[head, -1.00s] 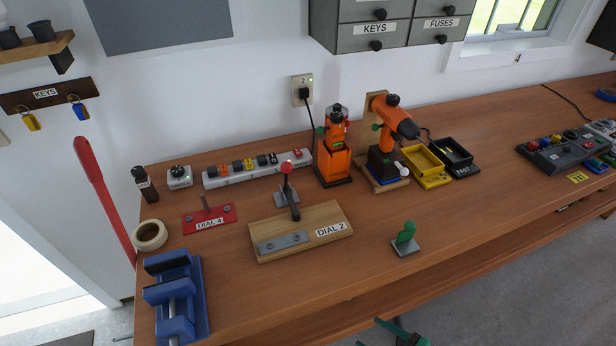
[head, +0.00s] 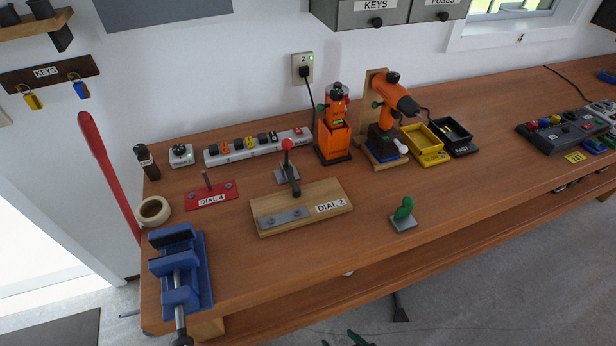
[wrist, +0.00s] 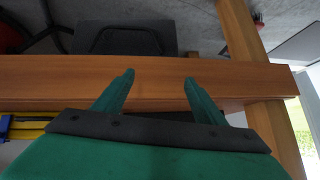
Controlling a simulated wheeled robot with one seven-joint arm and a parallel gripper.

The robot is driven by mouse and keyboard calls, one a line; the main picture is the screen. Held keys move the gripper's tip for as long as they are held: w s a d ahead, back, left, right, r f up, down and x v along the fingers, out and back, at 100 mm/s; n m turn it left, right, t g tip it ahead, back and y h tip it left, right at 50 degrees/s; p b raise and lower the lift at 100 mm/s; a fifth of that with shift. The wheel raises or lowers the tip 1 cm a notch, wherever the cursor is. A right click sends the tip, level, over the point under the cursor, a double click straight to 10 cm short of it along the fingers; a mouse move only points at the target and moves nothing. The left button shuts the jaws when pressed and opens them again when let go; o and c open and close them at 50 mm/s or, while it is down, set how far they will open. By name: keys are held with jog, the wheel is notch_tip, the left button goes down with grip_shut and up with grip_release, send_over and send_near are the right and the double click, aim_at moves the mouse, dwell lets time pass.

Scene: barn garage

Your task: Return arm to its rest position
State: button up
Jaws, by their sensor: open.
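My gripper (wrist: 159,78) is open and empty in the wrist view, its two green fingers spread apart with nothing between them. In the wrist view the fingers overlap a wooden beam (wrist: 60,78). I cannot tell whether they touch it. In the head view only small green tips of my gripper (head: 350,340) show at the bottom edge, below and in front of the workbench (head: 340,235). The rest of the arm is out of the head view.
A blue vise (head: 180,270) stands at the bench's front left. A DIAL 2 board (head: 330,190) with a red-knobbed lever and a green upright piece (head: 404,210) are on the bench. Grey floor (head: 500,290) in front looks clear.

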jog(key=s+a+r+m+t+h, duration=0.1)
jog(key=s+a+r+m+h, duration=0.15)
jog(key=s, duration=0.25)
jog(key=s+a+r+m+h, duration=0.1)
jog(key=s+a+r+h, duration=0.15)
jog(key=s+r, duration=0.2)
jog(key=s+a+r+t, duration=0.1)
jog(key=s+r+t, duration=0.1)
jog(key=r, duration=0.6)
jog(key=s+a+r+t, duration=0.1)
jog(key=a+r+t, duration=0.1)
jog(key=r, duration=0.6)
jog(key=s+a+r+t, duration=0.2)
jog(key=r, duration=0.6)
jog(key=shift+s+a+r+t+y, duration=0.25)
jog(key=shift+s+r+t+y, duration=0.05)
jog(key=shift+r, duration=0.1)
